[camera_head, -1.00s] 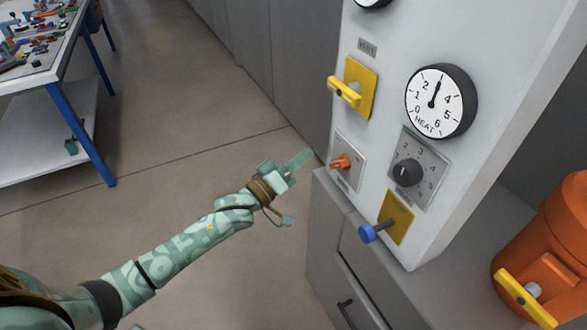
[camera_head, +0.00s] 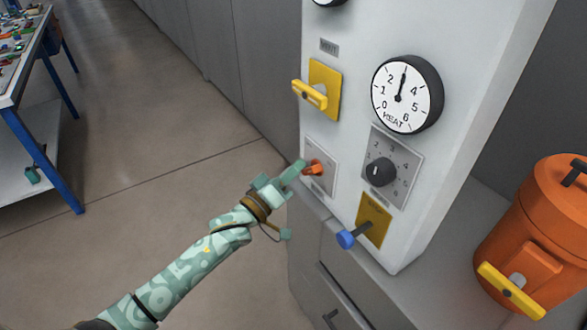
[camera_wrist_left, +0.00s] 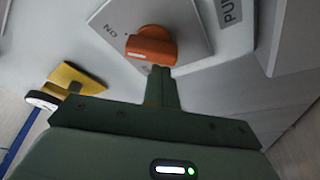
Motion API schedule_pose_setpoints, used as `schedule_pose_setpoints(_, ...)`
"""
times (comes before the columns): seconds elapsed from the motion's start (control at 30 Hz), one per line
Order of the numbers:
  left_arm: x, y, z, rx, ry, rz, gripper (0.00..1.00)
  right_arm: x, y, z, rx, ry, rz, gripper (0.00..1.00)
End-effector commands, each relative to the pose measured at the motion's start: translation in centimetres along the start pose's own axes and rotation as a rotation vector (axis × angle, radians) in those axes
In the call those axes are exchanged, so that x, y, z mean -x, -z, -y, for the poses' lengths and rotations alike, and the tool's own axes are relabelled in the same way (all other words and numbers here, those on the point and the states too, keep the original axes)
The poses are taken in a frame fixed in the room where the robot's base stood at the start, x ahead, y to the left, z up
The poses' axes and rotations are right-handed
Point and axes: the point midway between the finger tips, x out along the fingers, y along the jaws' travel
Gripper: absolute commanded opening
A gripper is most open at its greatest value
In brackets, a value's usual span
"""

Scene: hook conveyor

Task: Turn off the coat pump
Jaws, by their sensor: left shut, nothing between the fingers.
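The orange switch knob (camera_head: 314,167) sits on a light square plate on the panel's lower left. In the left wrist view the orange knob (camera_wrist_left: 152,46) is large, with a label starting "PU" to its right and small lettering on its plate to its left. My left gripper (camera_head: 300,167) is shut and empty, with its fingertips just left of the knob. In the wrist view the closed fingers (camera_wrist_left: 161,72) end at the lower edge of the knob; whether they touch it I cannot tell. My right gripper is not in view.
The panel also carries a yellow lever (camera_head: 310,94), a heat gauge (camera_head: 407,95), a black dial (camera_head: 380,172) and a blue-tipped lever (camera_head: 347,239). An orange canister (camera_head: 545,230) stands at right. A table (camera_head: 22,70) is at far left, with open floor between.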

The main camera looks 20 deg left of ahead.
Motion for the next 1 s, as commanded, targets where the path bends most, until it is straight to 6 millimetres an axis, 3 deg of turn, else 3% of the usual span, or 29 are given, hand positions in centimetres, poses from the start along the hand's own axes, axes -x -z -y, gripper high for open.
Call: schedule_pose_setpoints(1.0,0.1,-0.1,0.1,0.177,0.062,-0.001,0.00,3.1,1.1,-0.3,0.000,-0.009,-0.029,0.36)
